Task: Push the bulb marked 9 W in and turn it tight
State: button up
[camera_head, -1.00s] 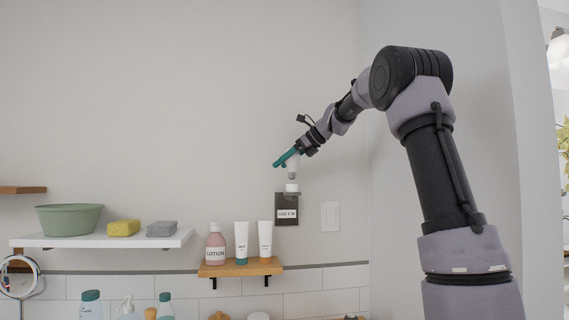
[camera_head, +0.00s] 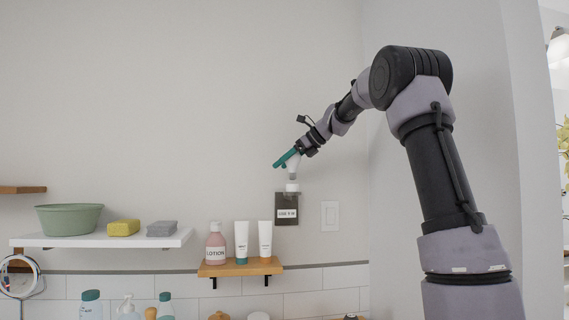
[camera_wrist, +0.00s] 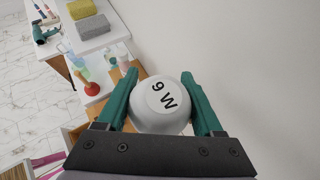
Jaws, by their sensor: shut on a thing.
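The white bulb marked 9 W (camera_wrist: 163,100) is between the green fingers of my gripper (camera_wrist: 163,92) in the wrist view, its marked end facing the camera. In the head view my gripper (camera_head: 289,157) is shut on the bulb (camera_head: 293,166) and holds it upright just above the white socket (camera_head: 292,187). The socket sits on a dark wall plate (camera_head: 287,204) with a white label too small to read surely. The bulb's base is close to or in the socket; I cannot tell how far it is seated. The wrist view hides the socket behind the bulb.
A small wooden shelf (camera_head: 240,268) below holds a lotion bottle (camera_head: 215,246) and two tubes. A white shelf (camera_head: 110,240) at left holds a green basin (camera_head: 69,219), a yellow sponge (camera_head: 124,228) and a grey block. A light switch (camera_head: 330,215) is right of the plate.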

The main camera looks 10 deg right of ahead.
jog(key=shift+f, duration=1.7)
jog(key=m+t+h, duration=0.1)
jog(key=m+t, duration=0.1)
jog(key=shift+w+d+m+h, duration=0.15)
jog(key=shift+m+h, duration=0.25)
jog(key=shift+w+d+m+t+h, duration=0.2)
jog(key=shift+m+t+h, duration=0.1)
jog(key=shift+m+h, duration=0.25)
jog(key=shift+m+t+h, duration=0.4)
jog(key=shift+m+h, duration=0.15)
jog(key=shift+m, duration=0.2)
jog(key=shift+w+d+f+m+t+h, duration=0.1)
jog(key=shift+d+m+t+h, duration=0.15)
jog(key=shift+m+h, duration=0.35)
jog(key=shift+w+d+m+t+h, duration=0.1)
jog(key=shift+d+m+t+h, duration=0.1)
jog(key=shift+m+h, duration=0.4)
